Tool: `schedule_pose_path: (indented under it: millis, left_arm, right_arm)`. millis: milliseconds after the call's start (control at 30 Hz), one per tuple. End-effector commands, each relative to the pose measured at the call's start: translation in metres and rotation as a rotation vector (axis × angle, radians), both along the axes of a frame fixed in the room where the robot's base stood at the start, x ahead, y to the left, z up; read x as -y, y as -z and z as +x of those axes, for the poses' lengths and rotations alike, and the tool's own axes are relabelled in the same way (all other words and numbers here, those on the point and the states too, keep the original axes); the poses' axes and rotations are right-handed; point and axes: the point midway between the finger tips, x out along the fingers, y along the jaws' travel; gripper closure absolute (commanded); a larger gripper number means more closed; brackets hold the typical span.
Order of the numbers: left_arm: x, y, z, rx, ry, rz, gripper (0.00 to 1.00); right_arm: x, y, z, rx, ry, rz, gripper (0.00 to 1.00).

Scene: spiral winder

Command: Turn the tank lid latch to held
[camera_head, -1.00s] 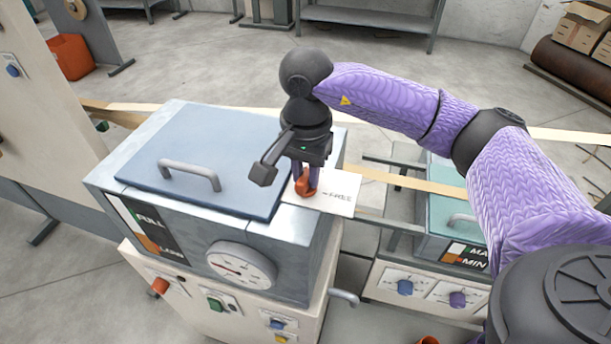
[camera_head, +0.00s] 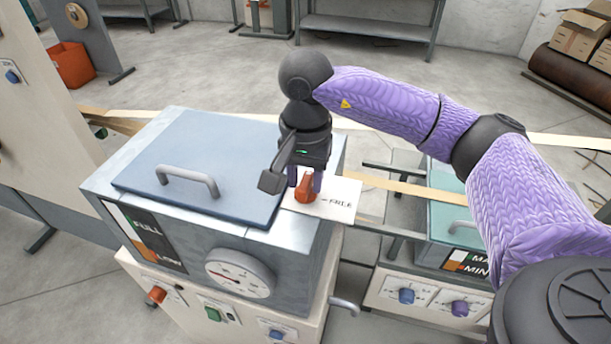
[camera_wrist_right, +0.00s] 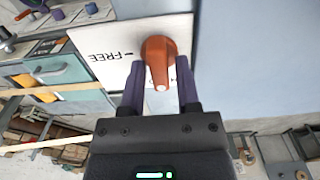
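The tank lid latch is an orange knob (camera_head: 305,188) on a white plate (camera_head: 337,200) at the right corner of the tank top. The plate reads FREE beside the knob; another letter is mostly hidden behind a finger. In the right wrist view, the knob (camera_wrist_right: 159,58) has a pale-dotted tip pointing down toward the gripper body. My right gripper (camera_head: 305,180) comes down from above. Its purple fingers (camera_wrist_right: 160,88) stand apart on either side of the knob, with narrow gaps seeming to show. The tank's blue-grey lid (camera_head: 235,145) is closed. My left gripper is not in view.
The lid handle (camera_head: 187,180) stands left of the gripper. A round gauge (camera_head: 240,272) is on the tank front. A teal-lidded unit (camera_head: 448,205) stands to the right, and a tan strip (camera_head: 410,188) runs behind the tank.

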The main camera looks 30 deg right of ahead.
Motion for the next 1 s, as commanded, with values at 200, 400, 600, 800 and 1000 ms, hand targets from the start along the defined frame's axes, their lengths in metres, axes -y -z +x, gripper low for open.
schedule_pose_path:
  millis: [200, 400, 600, 800, 1000]
  left_arm:
    - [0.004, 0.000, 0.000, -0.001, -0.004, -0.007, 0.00]
    - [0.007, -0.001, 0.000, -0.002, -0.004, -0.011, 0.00]
    - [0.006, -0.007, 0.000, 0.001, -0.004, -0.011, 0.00]
    - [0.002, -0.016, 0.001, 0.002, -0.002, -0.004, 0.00]
    - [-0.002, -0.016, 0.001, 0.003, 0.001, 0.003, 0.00]
  right_arm:
    - [0.000, 0.001, 0.000, -0.004, 0.000, 0.000, 0.41]
    - [0.000, -0.007, 0.000, -0.001, 0.001, 0.001, 0.41]
    - [-0.001, -0.058, 0.000, 0.002, -0.001, 0.001, 0.41]
    - [0.000, -0.095, 0.000, 0.000, 0.000, 0.000, 0.41]
    - [0.000, -0.099, 0.000, -0.004, 0.001, 0.000, 0.41]
